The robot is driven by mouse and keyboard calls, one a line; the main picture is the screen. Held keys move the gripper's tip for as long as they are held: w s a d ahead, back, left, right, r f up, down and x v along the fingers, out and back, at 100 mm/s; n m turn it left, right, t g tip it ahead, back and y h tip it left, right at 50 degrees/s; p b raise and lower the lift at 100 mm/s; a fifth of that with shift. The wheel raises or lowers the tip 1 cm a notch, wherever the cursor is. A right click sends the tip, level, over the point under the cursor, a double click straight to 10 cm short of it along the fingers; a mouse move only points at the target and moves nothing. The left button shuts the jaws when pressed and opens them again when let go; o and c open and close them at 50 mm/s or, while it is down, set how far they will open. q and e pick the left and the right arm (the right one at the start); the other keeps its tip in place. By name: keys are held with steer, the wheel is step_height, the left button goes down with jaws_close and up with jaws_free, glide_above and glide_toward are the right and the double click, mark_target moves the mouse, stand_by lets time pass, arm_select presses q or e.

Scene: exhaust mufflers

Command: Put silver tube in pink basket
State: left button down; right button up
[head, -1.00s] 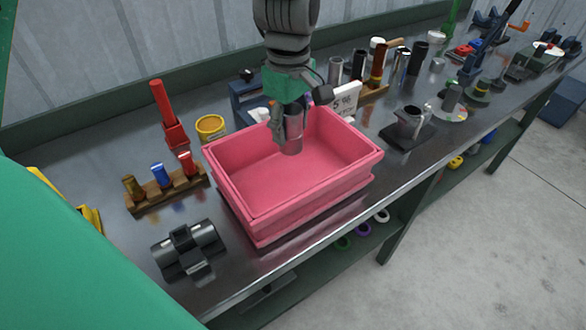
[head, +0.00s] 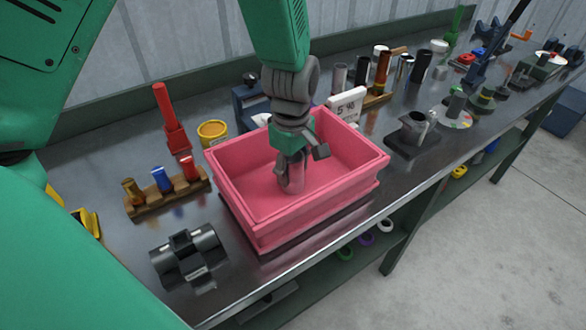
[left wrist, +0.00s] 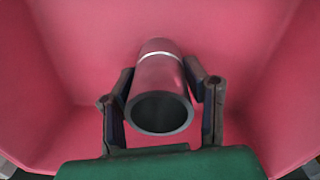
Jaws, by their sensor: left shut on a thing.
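The silver tube (head: 297,180) is inside the pink basket (head: 316,218), held low in it. In the left wrist view the tube (left wrist: 160,88) shows its open end and a pale band, with pink reflected on its surface. My left gripper (head: 291,184) reaches down into the basket and is shut on the tube. In the left wrist view the two fingers of the gripper (left wrist: 161,105) stand on either side of the tube. Whether the tube touches the basket floor (left wrist: 90,60) I cannot tell. My right gripper is not in view.
A wooden rack with several small coloured tubes (head: 168,190) stands left of the basket. A black clamp-like part (head: 188,256) lies front left. A yellow tin (head: 212,132) and a price sign (head: 346,105) stand behind. A black holder (head: 412,134) is to the right.

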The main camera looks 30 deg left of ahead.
arm_select(q)
steer(key=shift+d, duration=0.3)
steer(key=c, duration=0.9)
jaws_free()
steer(key=shift+d, duration=0.3)
steer(key=shift+a, duration=0.2)
steer(key=shift+a+r, duration=0.15)
steer(key=shift+r, duration=0.15)
steer(key=r, duration=0.3)
steer(key=r+p, duration=0.1)
steer(key=r, duration=0.7)
steer(key=shift+s+d+r, duration=0.1)
steer(key=shift+d+r, duration=0.1)
steer(key=shift+d, duration=0.1)
steer(key=shift+a+r, duration=0.15)
steer(key=shift+a, duration=0.15)
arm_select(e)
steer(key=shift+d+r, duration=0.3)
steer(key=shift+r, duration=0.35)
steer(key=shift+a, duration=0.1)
